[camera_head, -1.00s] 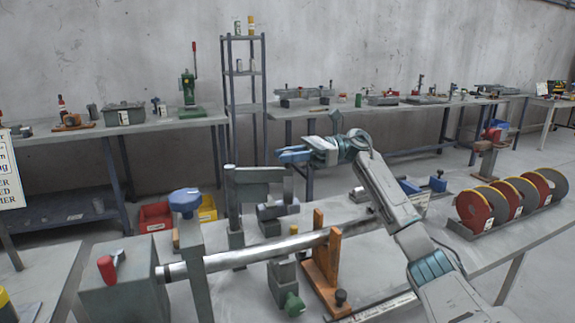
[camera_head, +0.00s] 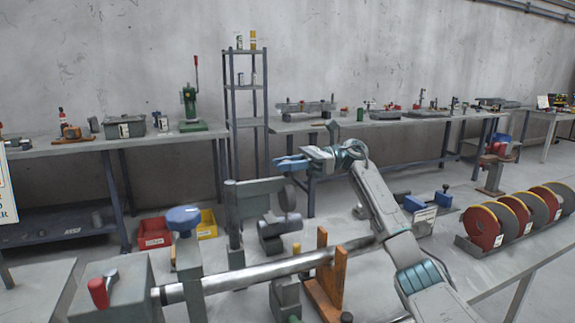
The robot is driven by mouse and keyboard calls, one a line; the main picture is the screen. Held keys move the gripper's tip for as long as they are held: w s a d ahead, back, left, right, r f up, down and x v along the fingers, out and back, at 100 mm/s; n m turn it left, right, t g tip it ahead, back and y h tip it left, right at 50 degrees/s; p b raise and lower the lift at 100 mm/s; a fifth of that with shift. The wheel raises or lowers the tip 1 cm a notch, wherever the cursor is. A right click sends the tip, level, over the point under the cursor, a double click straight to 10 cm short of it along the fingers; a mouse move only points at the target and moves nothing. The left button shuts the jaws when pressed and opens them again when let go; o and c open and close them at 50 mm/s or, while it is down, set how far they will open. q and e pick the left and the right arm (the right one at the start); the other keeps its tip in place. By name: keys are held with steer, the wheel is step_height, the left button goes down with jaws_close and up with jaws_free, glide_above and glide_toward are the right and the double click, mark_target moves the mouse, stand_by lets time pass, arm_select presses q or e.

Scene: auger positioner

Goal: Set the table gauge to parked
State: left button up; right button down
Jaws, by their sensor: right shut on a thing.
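My right gripper (camera_head: 283,163) comes in from the lower right, with its blue fingers pointing left. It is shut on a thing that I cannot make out. It appears just above and right of the grey upright's arm (camera_head: 258,186) with its round end. Below it, a long metal bar (camera_head: 235,281) runs from a grey box (camera_head: 125,290) with a red handle to an orange wooden bracket (camera_head: 334,280). A blue knob (camera_head: 183,218) tops a post beside the bar. No part is clearly recognisable as the table gauge. My left gripper is out of view.
Red and yellow discs (camera_head: 483,228) stand in a rack at the right. A red bin (camera_head: 154,233) and a yellow bin (camera_head: 207,224) are behind at the left. Benches with tools and a tall shelf (camera_head: 246,122) line the wall. Grey floor shows between the benches.

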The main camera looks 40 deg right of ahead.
steer(key=shift+f, duration=0.1)
steer(key=c, duration=1.5)
jaws_free()
steer(key=shift+o, duration=1.2)
steer(key=shift+w, duration=0.25)
steer(key=shift+s, duration=0.1)
steer(key=shift+s+d, duration=0.1)
steer(key=shift+d, duration=0.15)
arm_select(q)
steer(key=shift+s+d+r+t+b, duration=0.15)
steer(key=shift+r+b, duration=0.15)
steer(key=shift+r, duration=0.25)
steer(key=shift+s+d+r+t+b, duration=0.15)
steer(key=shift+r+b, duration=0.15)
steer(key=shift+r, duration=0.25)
arm_select(e)
steer(key=v, duration=1)
steer(key=shift+d, duration=0.15)
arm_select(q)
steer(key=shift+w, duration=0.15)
